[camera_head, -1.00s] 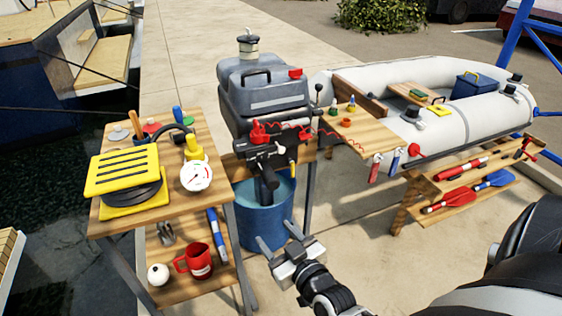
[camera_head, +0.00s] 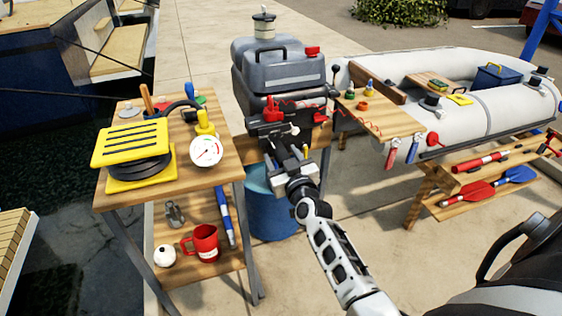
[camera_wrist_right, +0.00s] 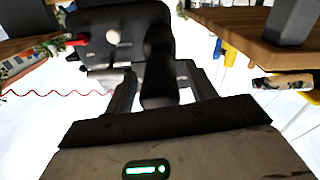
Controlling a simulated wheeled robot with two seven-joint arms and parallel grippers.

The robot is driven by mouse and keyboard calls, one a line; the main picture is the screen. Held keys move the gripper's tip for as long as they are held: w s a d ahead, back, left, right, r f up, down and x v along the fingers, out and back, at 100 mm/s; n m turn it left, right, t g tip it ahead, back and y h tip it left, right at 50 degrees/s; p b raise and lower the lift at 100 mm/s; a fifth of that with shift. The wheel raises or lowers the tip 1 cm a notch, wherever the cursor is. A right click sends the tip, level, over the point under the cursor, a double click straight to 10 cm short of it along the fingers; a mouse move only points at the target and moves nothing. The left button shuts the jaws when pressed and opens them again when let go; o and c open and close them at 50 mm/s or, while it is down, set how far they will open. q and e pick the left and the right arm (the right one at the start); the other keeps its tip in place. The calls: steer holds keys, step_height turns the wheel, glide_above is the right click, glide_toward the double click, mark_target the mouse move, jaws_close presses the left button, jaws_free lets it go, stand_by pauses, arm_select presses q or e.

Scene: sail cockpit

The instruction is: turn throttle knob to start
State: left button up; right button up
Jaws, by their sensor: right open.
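The outboard motor (camera_head: 270,80) has a grey cowl and a dark lower front, and stands at the middle of the head view. Its black tiller handle with the throttle grip shows in the right wrist view (camera_wrist_right: 158,75), between my fingers. My right gripper (camera_head: 288,156) is open in front of the motor, one finger on each side of the handle; in the wrist view the fingers (camera_wrist_right: 160,88) look apart from it. In the head view my gripper mostly hides the handle. A pale round knob (camera_wrist_right: 113,36) sits on the motor's front. My left gripper is out of view.
A wooden bench (camera_head: 225,178) at left holds a yellow foot pump (camera_head: 130,145) and a gauge (camera_head: 206,150). A blue barrel (camera_head: 270,210) stands under the motor. A side table (camera_head: 385,122) with small items and a grey inflatable boat (camera_head: 470,120) lie to the right.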

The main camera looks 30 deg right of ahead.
steer(key=shift+w+d, duration=0.15)
steer(key=shift+w, duration=0.4)
steer(key=c, duration=1)
steer(key=shift+m, duration=0.3)
steer(key=m, duration=0.3)
steer(key=shift+m+p, duration=0.35)
steer(key=shift+m, duration=1.65)
steer(key=o, duration=1)
